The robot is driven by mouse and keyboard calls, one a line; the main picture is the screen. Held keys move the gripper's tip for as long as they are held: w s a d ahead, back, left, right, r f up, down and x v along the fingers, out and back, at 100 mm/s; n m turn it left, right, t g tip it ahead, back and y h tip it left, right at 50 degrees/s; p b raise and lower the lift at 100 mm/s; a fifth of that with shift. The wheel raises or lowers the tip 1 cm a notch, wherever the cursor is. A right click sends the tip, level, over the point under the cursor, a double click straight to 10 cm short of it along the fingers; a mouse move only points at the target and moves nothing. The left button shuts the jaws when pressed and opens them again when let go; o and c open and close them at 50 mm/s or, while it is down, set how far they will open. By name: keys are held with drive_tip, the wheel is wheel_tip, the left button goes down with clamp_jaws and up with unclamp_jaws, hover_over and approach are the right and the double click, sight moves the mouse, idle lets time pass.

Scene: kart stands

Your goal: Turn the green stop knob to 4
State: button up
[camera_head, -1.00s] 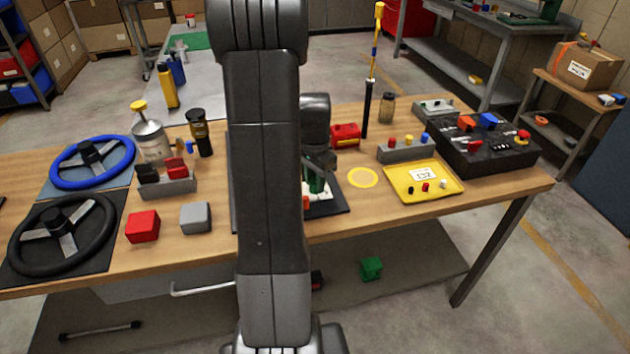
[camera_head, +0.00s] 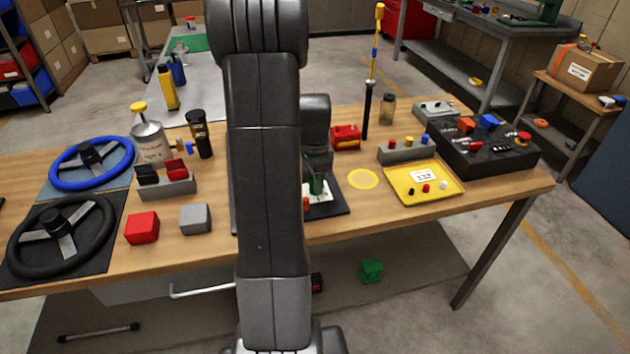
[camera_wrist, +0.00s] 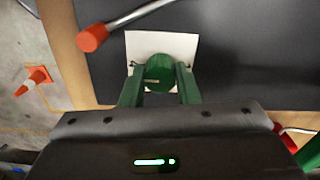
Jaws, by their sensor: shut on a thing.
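The green stop knob (camera_wrist: 160,72) is round and sits on a white plate (camera_wrist: 190,44) in the wrist view. A small pale mark shows near its lower left; I cannot read any numbers on the plate. My gripper (camera_wrist: 159,68) has its two green fingers on the left and right of the knob, shut on it. In the head view the white plate (camera_head: 322,196) shows beside my arm on a dark panel (camera_head: 337,208). My arm hides much of that panel, and knob and fingertips are hard to tell apart there.
A lever with a red end (camera_wrist: 92,37) lies close to the plate's upper left. In the head view, a yellow tray (camera_head: 452,188) and a red box (camera_head: 346,137) are to the right; a grey block (camera_head: 195,218) is to the left.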

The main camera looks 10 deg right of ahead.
drive_tip(key=o, duration=1)
drive_tip(key=shift+r, duration=0.1)
wheel_tip(320, 180, up, 14)
drive_tip(key=shift+f, duration=0.15)
drive_tip(key=shift+f, duration=0.1)
wheel_tip(320, 180, down, 14)
drive_tip(key=shift+r, duration=0.15)
idle(0.4)
